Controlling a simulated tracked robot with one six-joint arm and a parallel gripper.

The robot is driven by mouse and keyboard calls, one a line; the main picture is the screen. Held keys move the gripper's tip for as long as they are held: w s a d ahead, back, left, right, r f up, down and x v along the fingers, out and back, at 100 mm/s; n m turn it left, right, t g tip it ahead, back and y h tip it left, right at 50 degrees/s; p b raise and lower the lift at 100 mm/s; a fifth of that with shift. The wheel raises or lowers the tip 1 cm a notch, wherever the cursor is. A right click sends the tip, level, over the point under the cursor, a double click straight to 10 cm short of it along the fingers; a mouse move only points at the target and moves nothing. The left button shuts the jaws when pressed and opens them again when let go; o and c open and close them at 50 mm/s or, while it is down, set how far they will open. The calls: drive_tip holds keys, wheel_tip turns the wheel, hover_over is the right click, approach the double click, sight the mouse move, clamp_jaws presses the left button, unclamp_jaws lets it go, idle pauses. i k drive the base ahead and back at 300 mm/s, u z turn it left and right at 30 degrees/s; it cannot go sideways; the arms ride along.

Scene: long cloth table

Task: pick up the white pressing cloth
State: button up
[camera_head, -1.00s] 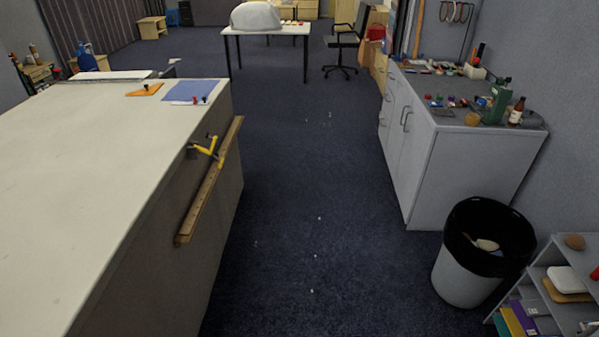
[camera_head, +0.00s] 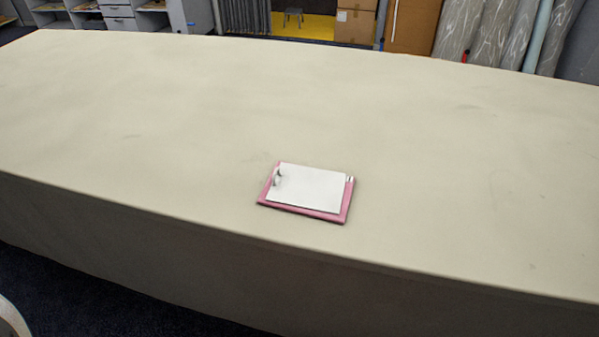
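A flat white rectangle (camera_head: 312,188), which looks like the white pressing cloth, lies on top of a slightly larger pink flat piece (camera_head: 300,209). The pink shows along its left, front and right edges. A small grey upright item (camera_head: 277,177) stands on the white piece's left end; I cannot tell what it is. Both pieces lie on the long table (camera_head: 420,150), near its front edge. My gripper is not in view, so its state does not show.
The tabletop around the stack is bare on all sides. The table's cloth-covered front side (camera_head: 150,250) drops to dark carpet at the lower left. Shelving, cardboard boxes (camera_head: 355,22) and tall rolls (camera_head: 505,35) stand beyond the far edge.

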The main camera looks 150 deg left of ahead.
sight(301, 186)
drive_tip(key=u, duration=1.7)
drive_tip(key=i, duration=0.45)
drive_tip(key=u, duration=1.75)
